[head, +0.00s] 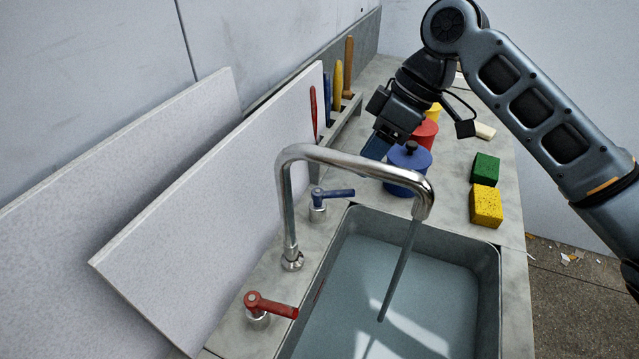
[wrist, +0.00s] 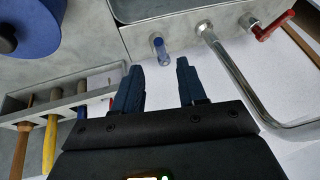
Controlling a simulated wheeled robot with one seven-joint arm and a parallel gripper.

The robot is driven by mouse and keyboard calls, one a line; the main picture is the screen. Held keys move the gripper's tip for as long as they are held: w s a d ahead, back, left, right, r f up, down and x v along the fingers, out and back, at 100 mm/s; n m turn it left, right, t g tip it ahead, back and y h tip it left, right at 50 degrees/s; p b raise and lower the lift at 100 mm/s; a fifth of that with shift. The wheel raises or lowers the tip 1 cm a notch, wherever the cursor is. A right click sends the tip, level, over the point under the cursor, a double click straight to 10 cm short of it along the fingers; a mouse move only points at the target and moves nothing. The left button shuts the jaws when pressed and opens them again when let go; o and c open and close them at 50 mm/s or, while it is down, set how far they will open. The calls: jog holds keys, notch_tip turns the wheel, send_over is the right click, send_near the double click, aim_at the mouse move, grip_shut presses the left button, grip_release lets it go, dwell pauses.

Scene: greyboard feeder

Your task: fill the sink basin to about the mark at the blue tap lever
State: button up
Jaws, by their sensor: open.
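The sink basin (head: 488,262) holds pale blue-grey water (head: 440,300) with its surface below the rim. A stream (head: 402,265) falls into it from the chrome spout (head: 350,160). The blue tap lever (head: 335,193) and the red tap lever (head: 272,305) stand left of the basin, both pointing right. A faint reddish streak shows on the basin's left inner wall; I cannot tell whether it is a mark. My gripper (head: 376,147) is above the counter behind the spout. In the wrist view my open, empty gripper (wrist: 160,68) has the blue lever (wrist: 160,50) beyond its fingertips.
A blue lidded pot (head: 408,168) stands close to my gripper, with a red pot (head: 425,133) behind. Green (head: 485,167) and yellow (head: 486,205) sponges lie at right. A rack (head: 345,113) holds several handled tools. White boards (head: 230,190) lean at left.

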aim_at(335, 197)
jog(key=shift+p+x, duration=0.45)
jog(key=shift+x, duration=3.4)
grip_shut()
